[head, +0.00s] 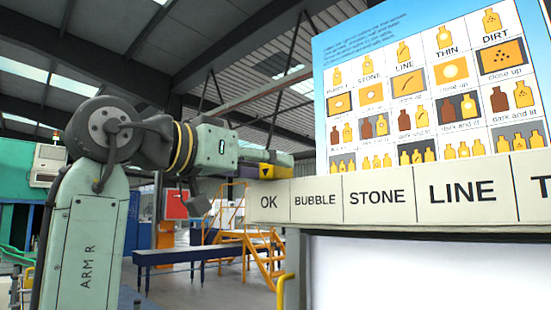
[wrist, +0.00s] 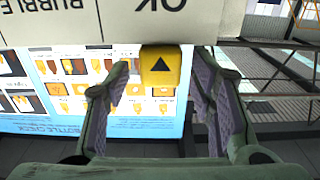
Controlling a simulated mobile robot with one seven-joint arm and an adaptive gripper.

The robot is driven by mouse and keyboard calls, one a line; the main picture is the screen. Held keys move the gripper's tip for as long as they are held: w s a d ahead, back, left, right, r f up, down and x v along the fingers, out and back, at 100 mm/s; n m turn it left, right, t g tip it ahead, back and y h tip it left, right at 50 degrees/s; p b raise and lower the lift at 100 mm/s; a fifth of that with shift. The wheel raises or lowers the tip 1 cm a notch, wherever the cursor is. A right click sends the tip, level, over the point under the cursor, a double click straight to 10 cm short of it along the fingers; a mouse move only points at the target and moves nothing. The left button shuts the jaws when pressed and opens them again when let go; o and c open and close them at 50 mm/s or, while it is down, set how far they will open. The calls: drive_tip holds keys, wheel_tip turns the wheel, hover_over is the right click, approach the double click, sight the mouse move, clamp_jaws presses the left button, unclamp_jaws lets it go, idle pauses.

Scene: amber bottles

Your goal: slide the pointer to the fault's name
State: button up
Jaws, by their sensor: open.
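The pointer (head: 267,171) is a yellow block with a black triangle, at the left end of the label strip (head: 380,197), just above the word OK. The strip reads OK, BUBBLE, STONE, LINE, then a label starting with T, cut by the picture's edge. In the wrist view the pointer (wrist: 160,66) sits between the two fingers of my gripper (wrist: 161,72), with a gap on each side. My gripper is open and comes from the left in the head view, its tip at the pointer. No bottle shows apart from pictures on the chart.
A chart (head: 430,90) stands behind the strip, with columns headed BUBBLE, STONE, LINE, THIN and DIRT and pictures of amber bottles. The strip's top to the pointer's right looks clear. A blue bench (head: 190,255) and yellow steps (head: 255,265) stand in the hall behind.

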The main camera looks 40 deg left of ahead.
drive_tip(key=shift+w, duration=1.45)
drive_tip(key=shift+c, duration=0.2)
clamp_jaws()
